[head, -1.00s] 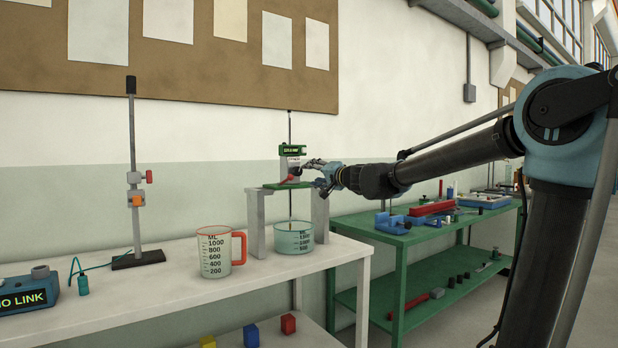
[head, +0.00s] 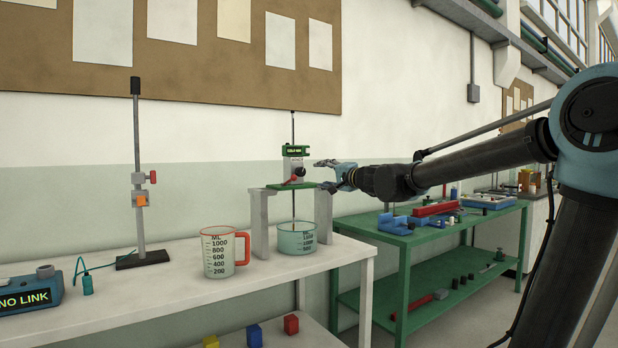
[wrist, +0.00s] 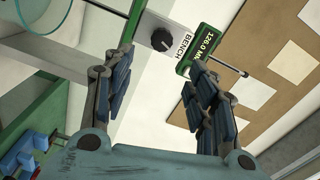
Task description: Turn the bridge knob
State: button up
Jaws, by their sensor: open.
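The black knob (head: 299,172) sits on the front of a small pale box on the green-topped grey bridge (head: 259,222). In the wrist view the knob (wrist: 161,40) shows near the top, a pointer line on its face, beside a label reading "BENCH". A green display (wrist: 204,45) next to it reads about 126.0, its end cut off. My gripper (head: 318,175) is open and empty, just right of the knob and apart from it. In the wrist view its two fingers (wrist: 158,68) stand apart below the knob.
A glass bowl (head: 296,239) stands beneath the bridge with a thin rod reaching down to it. A measuring jug (head: 219,254) and a clamp stand (head: 142,258) are to the left on the white bench (head: 190,290). A green table (head: 405,235) with tools is at the right.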

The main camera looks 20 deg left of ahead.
jog(key=s+d+m, duration=0.2)
jog(key=m, duration=0.7)
send_near(303, 172)
jog(key=x, duration=0.9)
jog(key=shift+a, duration=0.2)
jog(key=c, duration=1)
